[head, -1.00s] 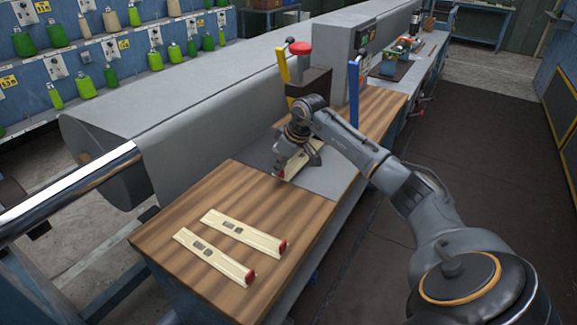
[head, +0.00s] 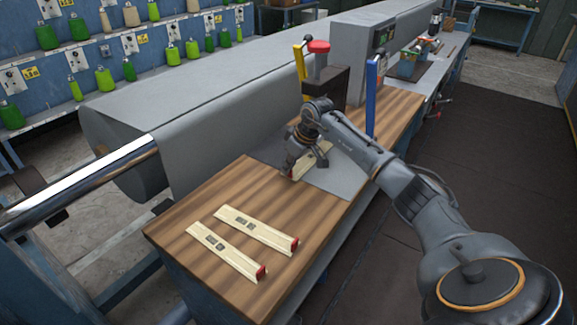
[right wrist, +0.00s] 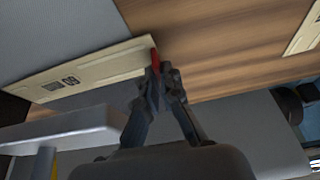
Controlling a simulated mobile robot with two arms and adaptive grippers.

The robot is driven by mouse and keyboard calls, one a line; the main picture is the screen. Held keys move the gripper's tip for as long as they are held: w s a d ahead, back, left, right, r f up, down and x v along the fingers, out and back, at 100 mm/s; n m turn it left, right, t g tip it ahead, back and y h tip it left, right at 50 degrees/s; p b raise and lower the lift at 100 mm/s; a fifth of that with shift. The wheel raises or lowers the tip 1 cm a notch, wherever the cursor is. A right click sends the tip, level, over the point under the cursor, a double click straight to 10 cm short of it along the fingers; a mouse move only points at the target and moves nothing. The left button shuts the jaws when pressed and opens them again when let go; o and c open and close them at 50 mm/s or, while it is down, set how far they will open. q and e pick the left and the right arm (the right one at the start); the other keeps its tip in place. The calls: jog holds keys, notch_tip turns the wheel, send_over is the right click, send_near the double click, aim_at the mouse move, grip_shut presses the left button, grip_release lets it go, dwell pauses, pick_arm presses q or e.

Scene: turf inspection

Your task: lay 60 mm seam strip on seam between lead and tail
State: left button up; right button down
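My right gripper (head: 292,170) is shut on the red end tab (right wrist: 155,58) of a pale cream seam strip (head: 318,158). In the right wrist view the strip (right wrist: 85,75) carries a dark printed mark reading 60, upside down. The strip is over the grey sheet (head: 340,182) on the bench; I cannot tell if it touches the sheet. The gripper and forearm hide part of it. No seam line between lead and tail can be made out. My left gripper is not in view.
Two more cream strips with red ends, a farther one (head: 258,231) and a nearer one (head: 226,252), lie on the wooden bench top (head: 190,225). A large grey roll (head: 215,105) lies behind. A yellow lever (head: 299,62), red knob (head: 319,46) and blue post (head: 371,98) stand beyond the gripper.

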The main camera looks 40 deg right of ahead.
jog(key=c, duration=1.4)
grip_release()
jog(key=shift+c, duration=0.2)
jog(key=v, duration=1.2)
jog(key=shift+s+f, duration=0.1)
